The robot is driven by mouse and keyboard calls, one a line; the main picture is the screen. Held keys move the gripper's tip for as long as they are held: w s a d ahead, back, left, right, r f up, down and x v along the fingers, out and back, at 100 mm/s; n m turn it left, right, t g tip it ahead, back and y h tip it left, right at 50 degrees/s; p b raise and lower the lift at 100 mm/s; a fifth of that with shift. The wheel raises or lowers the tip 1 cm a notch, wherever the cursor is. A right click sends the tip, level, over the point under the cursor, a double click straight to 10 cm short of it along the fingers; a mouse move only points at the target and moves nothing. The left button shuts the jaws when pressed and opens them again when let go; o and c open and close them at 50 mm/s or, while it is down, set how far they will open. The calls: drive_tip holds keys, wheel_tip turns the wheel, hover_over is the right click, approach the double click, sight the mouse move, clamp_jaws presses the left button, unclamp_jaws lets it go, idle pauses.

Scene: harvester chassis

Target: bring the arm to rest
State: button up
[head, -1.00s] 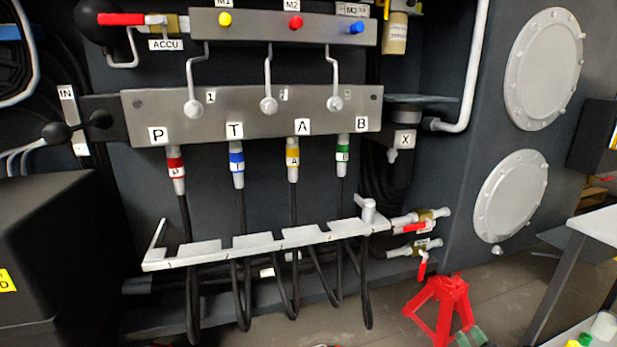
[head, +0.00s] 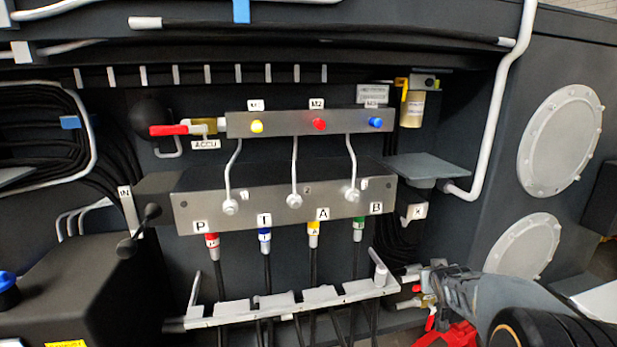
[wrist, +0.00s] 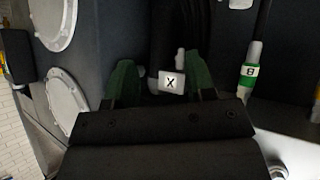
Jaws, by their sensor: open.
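My arm (head: 515,295) reaches in from the lower right of the head view, in front of the panel's right end. In the wrist view my gripper (wrist: 160,75) has its two green fingers spread apart, with nothing between them in their grasp. The X label (wrist: 171,82) shows beyond the gap between the fingertips. In the head view the X label (head: 417,211) is above and left of my arm. The fingers are hard to make out in the head view.
The manifold (head: 270,208) carries coupled hoses marked P, T, A and B. A hose rack (head: 290,307) sits below it. A red stand (head: 455,335) is partly hidden by my arm. A small shelf (head: 425,168) and a white pipe (head: 490,130) are at right.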

drive_tip(key=s+a+r+g+y+p, duration=0.1)
drive_tip(key=s+a+r+g+p, duration=0.1)
drive_tip(key=s, duration=0.5)
drive_tip(key=s+a+r+g+y+p, duration=0.1)
drive_tip(key=s+a+r+g+p, duration=0.1)
drive_tip(key=s+a+r+p, duration=0.3)
drive_tip(key=s+a+r+g+y+p, duration=0.1)
drive_tip(key=s+a+r+g+p, duration=0.1)
drive_tip(key=s+a+r, duration=0.4)
drive_tip(key=s+a+p, duration=0.1)
drive_tip(key=s+a, duration=0.2)
drive_tip(key=s, duration=0.2)
drive_tip(key=shift+s+a+n+g+p, duration=0.25)
drive_tip(key=shift+a+n+g+p, duration=0.1)
drive_tip(key=shift+n+g+p, duration=0.05)
drive_tip(key=shift+r, duration=0.1)
